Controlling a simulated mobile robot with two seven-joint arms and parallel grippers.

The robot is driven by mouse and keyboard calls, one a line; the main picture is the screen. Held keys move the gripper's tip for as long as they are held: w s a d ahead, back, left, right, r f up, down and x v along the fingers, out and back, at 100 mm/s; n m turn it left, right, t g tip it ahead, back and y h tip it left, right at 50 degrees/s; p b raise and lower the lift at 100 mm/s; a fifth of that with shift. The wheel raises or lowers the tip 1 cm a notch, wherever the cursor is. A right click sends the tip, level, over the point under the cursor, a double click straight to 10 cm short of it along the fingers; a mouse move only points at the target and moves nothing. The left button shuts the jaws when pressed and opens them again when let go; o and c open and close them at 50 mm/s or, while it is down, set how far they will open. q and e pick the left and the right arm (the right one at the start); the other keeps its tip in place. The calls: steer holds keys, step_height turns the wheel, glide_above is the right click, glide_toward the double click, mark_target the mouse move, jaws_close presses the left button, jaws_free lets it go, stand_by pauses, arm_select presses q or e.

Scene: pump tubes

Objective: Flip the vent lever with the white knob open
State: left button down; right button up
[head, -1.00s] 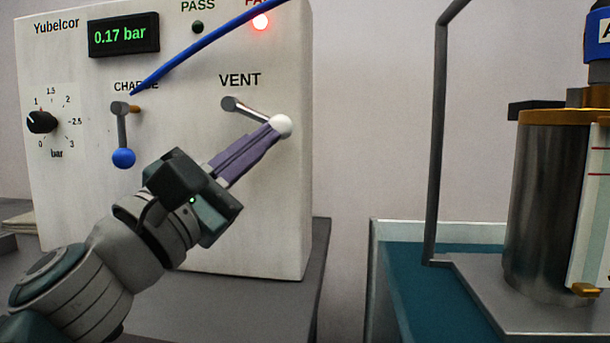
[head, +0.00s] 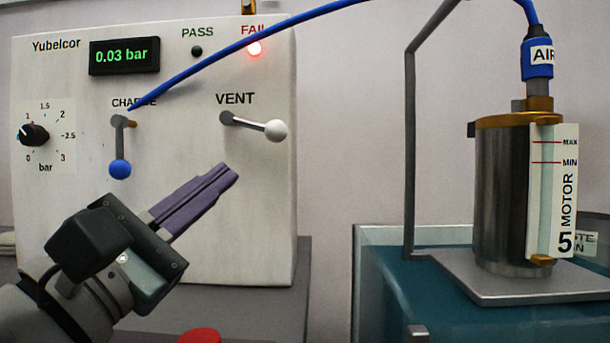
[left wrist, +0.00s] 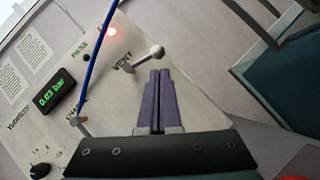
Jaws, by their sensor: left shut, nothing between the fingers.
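The vent lever (head: 250,124) with its white knob (head: 276,130) is on the white panel (head: 220,235) under the word VENT. It points right and slightly down, nearly horizontal. It also shows in the left wrist view (left wrist: 141,58). My left gripper (head: 232,171) is shut with nothing in it. Its purple fingertips are below and left of the white knob, apart from it. In the left wrist view the shut fingers (left wrist: 158,72) end just below the knob. The display (head: 125,56) reads 0.03 bar and the FAIL light (head: 254,48) is lit red. My right gripper is not in view.
The charge lever (head: 120,150) with a blue knob hangs down left of the vent lever. A blue hose (head: 215,65) arcs across the panel to a metal canister (head: 500,200) at right. A grey frame (head: 410,150) stands between. A red object (head: 199,336) shows at the bottom edge.

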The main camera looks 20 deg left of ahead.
arm_select(q)
steer(key=b+v, duration=0.1)
steer(key=v, duration=0.3)
steer(key=shift+s+d+f, duration=0.1)
steer(key=shift+d+f, duration=0.05)
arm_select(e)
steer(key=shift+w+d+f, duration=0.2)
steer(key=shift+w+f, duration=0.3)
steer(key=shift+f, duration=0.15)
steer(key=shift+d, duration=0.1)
